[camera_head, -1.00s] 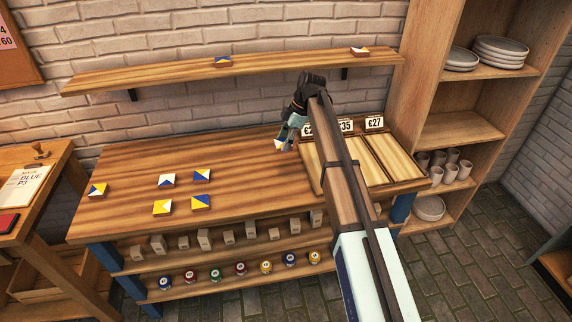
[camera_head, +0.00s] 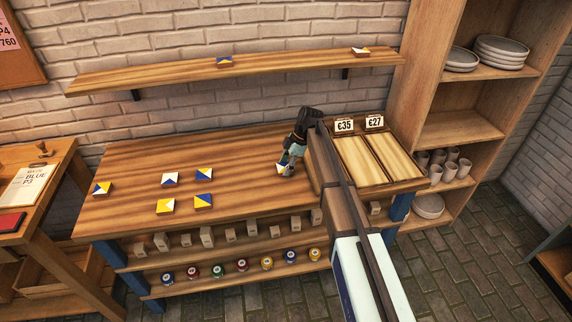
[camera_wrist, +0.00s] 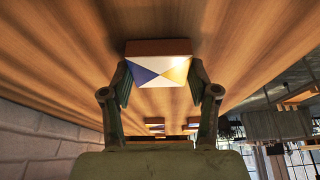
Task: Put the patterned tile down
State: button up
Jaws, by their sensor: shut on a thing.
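My gripper (camera_head: 289,166) is low over the wooden table (camera_head: 240,175), just left of the divided tray. It is shut on a patterned tile (camera_head: 282,168) with white, blue and yellow triangles. In the wrist view the tile (camera_wrist: 158,70) sits between both fingers of my gripper (camera_wrist: 160,84), with its patterned face toward the camera. The tile is at or very near the tabletop; I cannot tell whether it touches. My arm hides part of the tray behind it.
Several tiles lie on the table's left half, such as a blue and yellow one (camera_head: 203,201). A divided tray (camera_head: 400,157) with price cards stands at right. A wall shelf (camera_head: 290,63) with two tiles hangs above. The table between tiles and gripper is clear.

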jog(key=shift+f, duration=0.15)
jog(key=o, duration=1.2)
jog(key=shift+o, duration=0.2)
jog(key=b+v, duration=0.3)
jog(key=v, duration=0.9)
jog(key=shift+r, duration=0.2)
